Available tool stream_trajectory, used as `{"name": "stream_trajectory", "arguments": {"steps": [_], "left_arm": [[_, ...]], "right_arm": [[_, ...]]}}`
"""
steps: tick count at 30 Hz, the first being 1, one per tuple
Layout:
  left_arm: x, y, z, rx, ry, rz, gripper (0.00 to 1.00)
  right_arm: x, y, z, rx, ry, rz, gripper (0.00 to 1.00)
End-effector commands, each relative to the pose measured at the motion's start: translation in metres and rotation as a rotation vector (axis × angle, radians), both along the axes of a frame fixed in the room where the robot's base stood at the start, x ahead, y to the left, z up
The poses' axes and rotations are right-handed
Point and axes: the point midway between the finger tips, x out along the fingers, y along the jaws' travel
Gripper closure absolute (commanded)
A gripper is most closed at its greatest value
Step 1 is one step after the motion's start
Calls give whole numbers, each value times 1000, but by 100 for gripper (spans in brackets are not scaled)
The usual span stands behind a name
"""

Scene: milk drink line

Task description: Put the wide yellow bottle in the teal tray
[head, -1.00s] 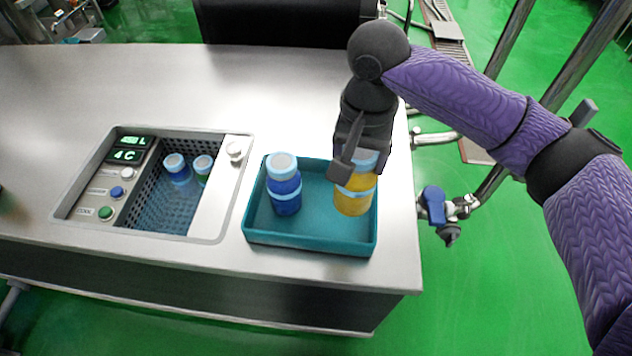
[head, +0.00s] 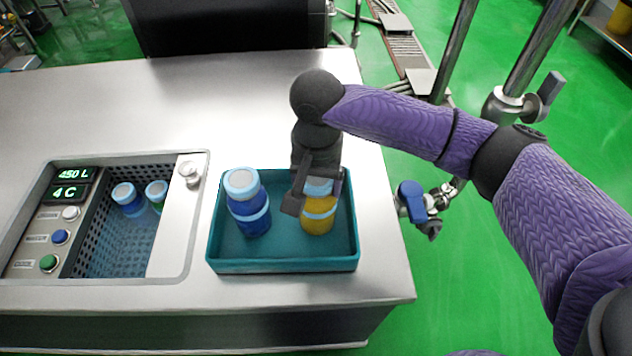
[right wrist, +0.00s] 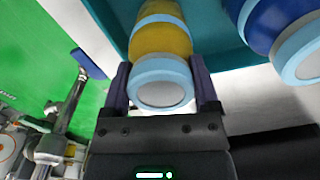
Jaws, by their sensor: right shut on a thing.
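The wide yellow bottle (head: 318,217) stands upright inside the teal tray (head: 285,266), on its right side. Its cap and band are light blue. My right gripper (head: 318,187) comes from above and is shut on the bottle near its cap. In the right wrist view the bottle (right wrist: 160,42) sits between the two fingers (right wrist: 163,88). A wide blue bottle (head: 248,204) stands in the tray to the left of the yellow one, apart from it; it also shows in the right wrist view (right wrist: 268,22). My left gripper is not in view.
Left of the tray is a sunken cooling basin (head: 115,240) with two small light-blue-capped bottles (head: 130,198) and a panel of buttons (head: 60,237). The steel counter (head: 180,120) behind is clear. Its right edge is close to the tray.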

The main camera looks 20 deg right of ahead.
Motion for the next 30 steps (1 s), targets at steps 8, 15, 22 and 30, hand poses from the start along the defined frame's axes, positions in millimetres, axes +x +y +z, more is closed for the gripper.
{"name": "stream_trajectory", "arguments": {"steps": [8, 15, 22, 30], "left_arm": [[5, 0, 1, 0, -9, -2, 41], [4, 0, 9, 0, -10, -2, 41], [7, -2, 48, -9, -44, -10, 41], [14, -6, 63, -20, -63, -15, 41]], "right_arm": [[0, 0, -2, 0, 1, 0, 0], [0, 0, 15, 2, -3, 1, 0], [0, 1, 84, 2, -5, 0, 0], [0, 1, 122, 1, 0, 1, 0]]}}
